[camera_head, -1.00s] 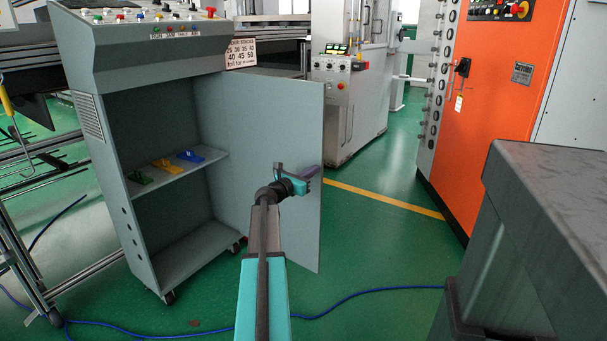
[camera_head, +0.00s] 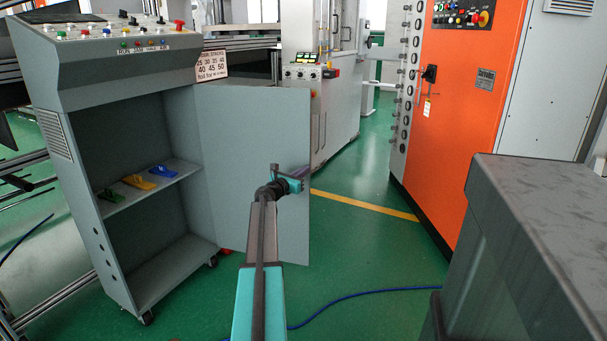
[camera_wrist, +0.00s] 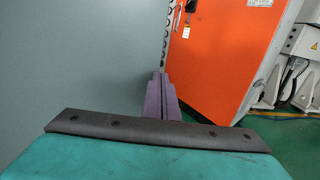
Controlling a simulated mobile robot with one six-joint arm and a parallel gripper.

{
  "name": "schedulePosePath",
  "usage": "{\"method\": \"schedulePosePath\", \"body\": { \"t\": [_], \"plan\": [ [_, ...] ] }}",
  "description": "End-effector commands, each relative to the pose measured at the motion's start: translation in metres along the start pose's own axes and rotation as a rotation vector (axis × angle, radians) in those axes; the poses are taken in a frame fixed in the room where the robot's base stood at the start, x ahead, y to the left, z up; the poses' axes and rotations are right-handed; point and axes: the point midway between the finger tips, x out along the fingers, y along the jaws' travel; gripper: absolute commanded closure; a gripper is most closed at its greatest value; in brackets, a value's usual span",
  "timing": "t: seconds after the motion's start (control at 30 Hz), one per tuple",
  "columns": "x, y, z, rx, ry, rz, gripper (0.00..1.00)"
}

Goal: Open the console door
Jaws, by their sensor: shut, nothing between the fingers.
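The grey console (camera_head: 62,62) stands at the left in the head view, with its front compartment exposed. Its grey door (camera_head: 235,125) stands swung wide open to the right of the compartment. My gripper (camera_head: 303,174) is at the door's outer right edge, on the inner face side. In the wrist view the purple fingers (camera_wrist: 161,98) are shut together with nothing between them, close beside the door panel (camera_wrist: 75,65). I cannot tell whether they touch it.
Inside the console a shelf (camera_head: 176,177) holds green, yellow and blue items. An orange cabinet (camera_head: 463,130) stands to the right. A dark grey box (camera_head: 545,190) is at the near right. A blue cable (camera_head: 350,296) lies on the green floor.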

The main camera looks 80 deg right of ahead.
Motion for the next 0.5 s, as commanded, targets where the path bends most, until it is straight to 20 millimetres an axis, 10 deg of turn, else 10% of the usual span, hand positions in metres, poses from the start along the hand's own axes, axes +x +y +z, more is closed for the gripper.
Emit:
{"method": "schedulePosePath", "body": {
  "t": [0.5],
  "plan": [
    [-0.0104, 0.0077, 0.0, 0.0, 0.0, 0.011, 1.0]
  ]
}}
